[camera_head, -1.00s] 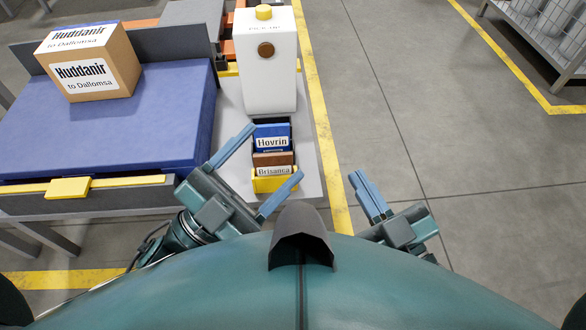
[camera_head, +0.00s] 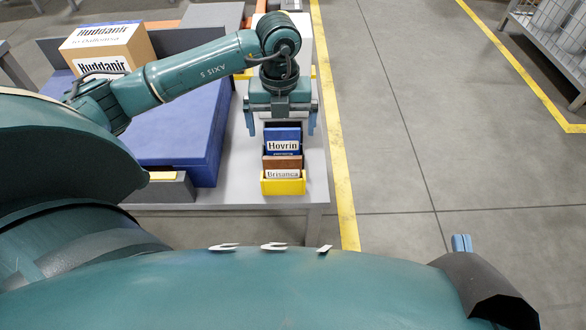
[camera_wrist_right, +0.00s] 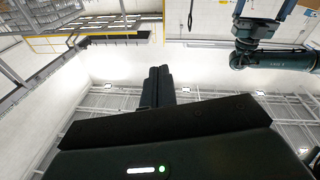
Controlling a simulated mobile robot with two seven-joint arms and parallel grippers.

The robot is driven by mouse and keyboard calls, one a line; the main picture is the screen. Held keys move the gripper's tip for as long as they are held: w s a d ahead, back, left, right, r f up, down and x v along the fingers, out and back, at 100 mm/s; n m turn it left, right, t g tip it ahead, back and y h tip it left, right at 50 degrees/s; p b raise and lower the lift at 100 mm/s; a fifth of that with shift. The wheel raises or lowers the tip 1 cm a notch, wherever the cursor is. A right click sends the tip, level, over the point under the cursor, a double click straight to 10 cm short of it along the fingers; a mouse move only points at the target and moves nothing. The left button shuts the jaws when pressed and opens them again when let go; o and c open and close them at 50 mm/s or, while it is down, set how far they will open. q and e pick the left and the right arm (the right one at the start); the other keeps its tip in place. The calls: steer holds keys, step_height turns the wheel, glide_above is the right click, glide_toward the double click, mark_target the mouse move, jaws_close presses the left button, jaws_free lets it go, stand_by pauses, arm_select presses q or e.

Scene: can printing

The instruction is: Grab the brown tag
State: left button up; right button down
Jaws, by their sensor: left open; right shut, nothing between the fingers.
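The brown tag (camera_head: 282,162) stands in a small holder with a yellow front (camera_head: 283,187), and a white label reading "Brisanca" shows at its front. A blue tag (camera_head: 283,135) labelled "Hovrin" stands just behind it. My left gripper (camera_head: 281,122) is open and empty above the back of the holder, its blue fingers apart on either side. It also shows at the top of the right wrist view (camera_wrist_right: 263,10). My right gripper (camera_head: 461,243) is shut and empty at the lower right, mostly hidden by my body; its closed fingers show in the right wrist view (camera_wrist_right: 158,85).
The holder stands on a grey table (camera_head: 230,187). A white machine (camera_head: 300,28) behind it is partly hidden by my left arm. A cardboard box (camera_head: 108,47) sits on a blue surface (camera_head: 185,145) at the left. The floor at the right is clear up to a metal rack (camera_head: 550,40).

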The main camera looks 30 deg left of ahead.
arm_select(q)
step_height(320, 180, down, 6)
steer(key=shift+s+f+b, duration=0.15)
steer(key=shift+b, duration=0.75)
steer(key=f, duration=0.2)
steer(key=f+b, duration=0.2)
steer(key=f, duration=0.1)
steer(key=shift+s+d+f, duration=0.3)
steer(key=shift+s+f, duration=0.05)
steer(key=shift+s, duration=0.05)
steer(key=c, duration=0.9)
arm_select(e)
steer(key=shift+w+a+r+m+y, duration=0.2)
steer(key=shift+a+r+m+y, duration=0.1)
steer(key=shift+a+m+y, duration=0.15)
arm_select(q)
steer(key=shift+r, duration=0.1)
